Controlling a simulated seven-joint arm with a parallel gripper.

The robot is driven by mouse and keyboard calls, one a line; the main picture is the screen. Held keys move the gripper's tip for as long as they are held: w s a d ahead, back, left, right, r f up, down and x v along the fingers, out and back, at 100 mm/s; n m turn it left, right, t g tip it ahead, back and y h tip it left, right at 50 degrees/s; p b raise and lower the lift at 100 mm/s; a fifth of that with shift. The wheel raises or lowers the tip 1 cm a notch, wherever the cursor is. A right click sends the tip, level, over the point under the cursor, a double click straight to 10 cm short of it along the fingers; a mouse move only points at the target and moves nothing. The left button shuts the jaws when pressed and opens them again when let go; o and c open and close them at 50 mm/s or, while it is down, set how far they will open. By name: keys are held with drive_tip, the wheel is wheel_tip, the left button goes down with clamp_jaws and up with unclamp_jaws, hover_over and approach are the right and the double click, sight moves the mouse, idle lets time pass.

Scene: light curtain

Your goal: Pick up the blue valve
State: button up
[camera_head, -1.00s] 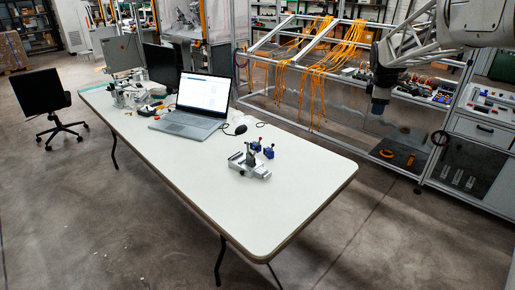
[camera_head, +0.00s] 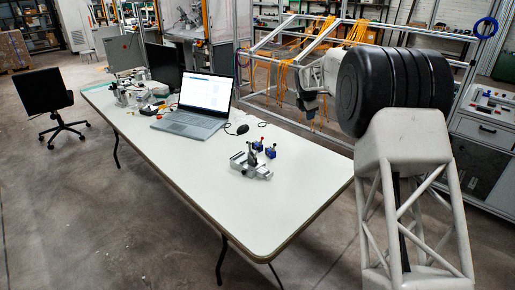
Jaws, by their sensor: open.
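Two small blue valves stand close together on the white table (camera_head: 215,185), one blue valve (camera_head: 257,146) to the left and another blue valve (camera_head: 270,152) to the right. They are just behind a silver metal fixture (camera_head: 250,165) with a dark upright part. I cannot tell which one the task means. My gripper (camera_head: 311,106) is small in the picture, at the end of my arm, up and to the right of the valves and apart from them. It is open and holds nothing that I can see; its fingertips are hard to make out.
An open laptop (camera_head: 195,108) with a mouse (camera_head: 242,129) and cable stands left of the valves. Several tools and containers lie at the table's far left end. A rack with orange cables (camera_head: 290,72) is behind. The table's front right area is clear.

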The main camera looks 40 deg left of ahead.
sight(262, 138)
drive_tip(key=s+a+f+n, duration=0.3)
drive_tip(key=a+f, duration=0.4)
drive_tip(key=a, duration=0.3)
drive_tip(key=s+a+f+n, duration=0.3)
drive_tip(key=a+f, duration=0.4)
drive_tip(key=a, duration=0.4)
drive_tip(key=shift+s+a+f+y, duration=0.25)
drive_tip(key=shift+s+f+y, duration=0.15)
drive_tip(key=shift+s, duration=0.05)
drive_tip(key=shift+x, duration=1.3)
drive_tip(key=shift+w, duration=0.1)
drive_tip(key=shift+x, duration=2.55)
clamp_jaws()
